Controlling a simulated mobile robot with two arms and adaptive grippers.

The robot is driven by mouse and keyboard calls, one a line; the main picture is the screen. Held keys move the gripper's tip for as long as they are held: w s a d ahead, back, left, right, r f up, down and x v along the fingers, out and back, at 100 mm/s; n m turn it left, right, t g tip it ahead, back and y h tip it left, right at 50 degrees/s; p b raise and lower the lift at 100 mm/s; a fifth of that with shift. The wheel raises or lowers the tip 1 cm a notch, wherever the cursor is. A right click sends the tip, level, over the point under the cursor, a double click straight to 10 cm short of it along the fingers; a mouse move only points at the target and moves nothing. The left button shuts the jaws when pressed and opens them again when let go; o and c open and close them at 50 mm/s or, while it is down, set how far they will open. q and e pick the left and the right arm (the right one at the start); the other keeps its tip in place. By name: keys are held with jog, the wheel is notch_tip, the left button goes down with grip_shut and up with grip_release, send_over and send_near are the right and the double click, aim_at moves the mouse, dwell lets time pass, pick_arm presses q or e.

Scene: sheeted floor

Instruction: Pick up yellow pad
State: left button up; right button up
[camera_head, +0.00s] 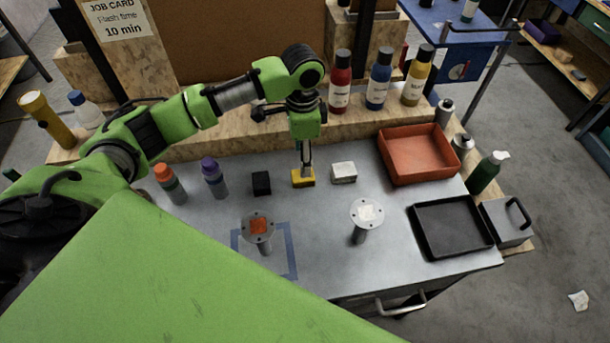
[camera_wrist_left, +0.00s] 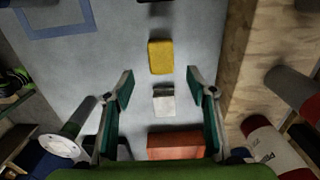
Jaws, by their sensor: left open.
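The yellow pad (camera_head: 303,180) lies on the grey metal table, between a black pad (camera_head: 261,183) and a white pad (camera_head: 344,172). My left gripper (camera_head: 306,158) points down at the yellow pad in the head view; its fingers overlap the pad's back edge there. In the left wrist view the gripper (camera_wrist_left: 159,72) is open and empty. The yellow pad (camera_wrist_left: 160,57) shows just past the fingertips, centred between them, and the white pad (camera_wrist_left: 164,103) shows between the fingers. Whether the fingers touch anything is unclear. My right gripper is not in view.
Two round-topped posts, one with an orange patch (camera_head: 258,227) and one with a white patch (camera_head: 367,212), stand nearer the front. A red tray (camera_head: 418,128) and a black tray (camera_head: 413,232) are at the right. Bottles (camera_head: 215,182) stand left, and others (camera_head: 379,80) on the wooden ledge behind.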

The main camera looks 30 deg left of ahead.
pick_arm(q)
notch_tip(320, 180, down, 2)
jog(key=shift+f, duration=0.2)
jog(key=shift+s+a+f+p, duration=0.1)
jog(key=shift+f+p, duration=0.2)
jog(key=shift+f, duration=0.25)
notch_tip(320, 180, down, 4)
jog(key=shift+f+p, duration=0.2)
jog(key=shift+p, duration=0.65)
jog(key=shift+f, duration=0.2)
jog(key=c, duration=1.2)
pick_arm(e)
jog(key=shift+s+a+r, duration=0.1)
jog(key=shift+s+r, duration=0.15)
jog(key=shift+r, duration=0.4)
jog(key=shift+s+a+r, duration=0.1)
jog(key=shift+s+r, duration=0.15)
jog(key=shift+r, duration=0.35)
